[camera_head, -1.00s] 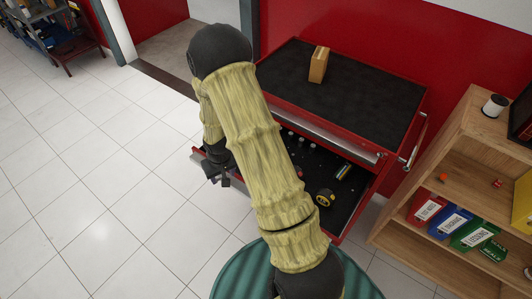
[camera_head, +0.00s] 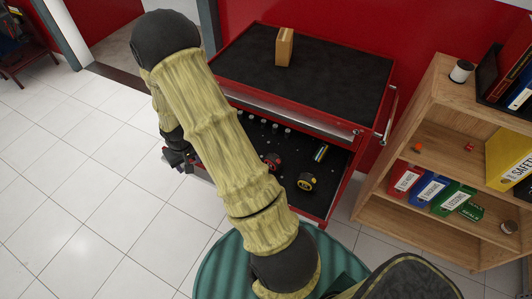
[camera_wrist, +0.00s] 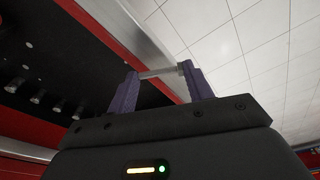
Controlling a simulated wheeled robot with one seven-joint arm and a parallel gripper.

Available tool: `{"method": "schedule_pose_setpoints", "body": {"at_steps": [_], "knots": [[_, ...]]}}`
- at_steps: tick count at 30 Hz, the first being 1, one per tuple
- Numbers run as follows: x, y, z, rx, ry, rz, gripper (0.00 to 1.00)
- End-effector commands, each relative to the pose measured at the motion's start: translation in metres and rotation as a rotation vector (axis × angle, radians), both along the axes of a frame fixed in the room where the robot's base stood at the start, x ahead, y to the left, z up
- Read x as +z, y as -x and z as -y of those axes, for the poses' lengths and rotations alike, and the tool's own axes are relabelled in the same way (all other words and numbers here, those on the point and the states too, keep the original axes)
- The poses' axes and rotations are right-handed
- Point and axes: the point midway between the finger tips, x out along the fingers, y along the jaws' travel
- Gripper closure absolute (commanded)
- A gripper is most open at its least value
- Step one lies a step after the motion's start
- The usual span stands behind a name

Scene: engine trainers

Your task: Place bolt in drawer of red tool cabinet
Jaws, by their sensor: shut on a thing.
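The red tool cabinet (camera_head: 330,80) stands against the red wall, with a black top. Its open drawer (camera_head: 326,188) has a black floor and shows partly behind my arm. My gripper (camera_head: 178,160) is at the drawer's left side in the head view, over or near the floor tiles. In the wrist view, my gripper (camera_wrist: 162,82) is shut on a slim grey bolt (camera_wrist: 160,72), which spans the gap between the two fingers. The drawer (camera_wrist: 75,75) lies to the left of the fingers in that view, and white floor lies to the right.
Inside the drawer are several small metal pieces (camera_wrist: 38,95), a yellow-black tape measure (camera_head: 307,181) and a striped item (camera_head: 321,153). A cardboard box (camera_head: 284,48) stands on the cabinet top. Open tiled floor lies at left.

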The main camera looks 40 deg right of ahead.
Motion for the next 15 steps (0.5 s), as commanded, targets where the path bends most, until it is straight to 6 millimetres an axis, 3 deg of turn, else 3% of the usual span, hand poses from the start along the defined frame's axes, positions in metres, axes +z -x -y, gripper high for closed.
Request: {"method": "schedule_pose_setpoints", "body": {"at_steps": [1,9,15], "knots": [[-0.010,-0.007,0.016,-0.043,0.003,0.007,0.71],[-0.005,-0.022,0.096,-0.266,-0.007,0.007,0.71],[0.006,-0.021,0.121,-0.337,-0.023,0.004,0.71]]}}
